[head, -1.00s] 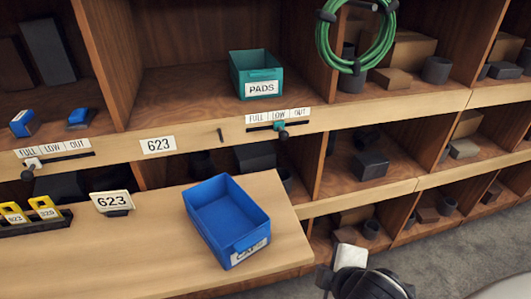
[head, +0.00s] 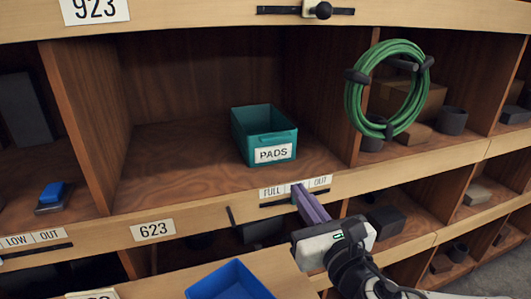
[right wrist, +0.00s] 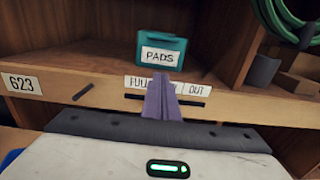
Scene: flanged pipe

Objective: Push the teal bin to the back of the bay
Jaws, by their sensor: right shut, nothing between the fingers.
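The teal bin (head: 264,137) labelled PADS stands upright in the bay (head: 165,150), toward the right of its floor and behind the front edge. Bare floor shows to its left. In the right wrist view the bin (right wrist: 161,50) is straight ahead, beyond the fingers. My right gripper (head: 303,192) is shut and empty, its purple fingers together in front of the shelf edge below the bin. In the right wrist view the fingertips (right wrist: 163,78) overlap the FULL/LOW/OUT strip. I see no contact with the bin. My left gripper is not in view.
A slider strip (head: 272,192) runs along the shelf edge behind my fingers. A green hose coil (head: 355,92) hangs on the divider to the right. A blue bin (head: 230,280) sits on the bench below. A 623 label (head: 153,230) marks the shelf edge.

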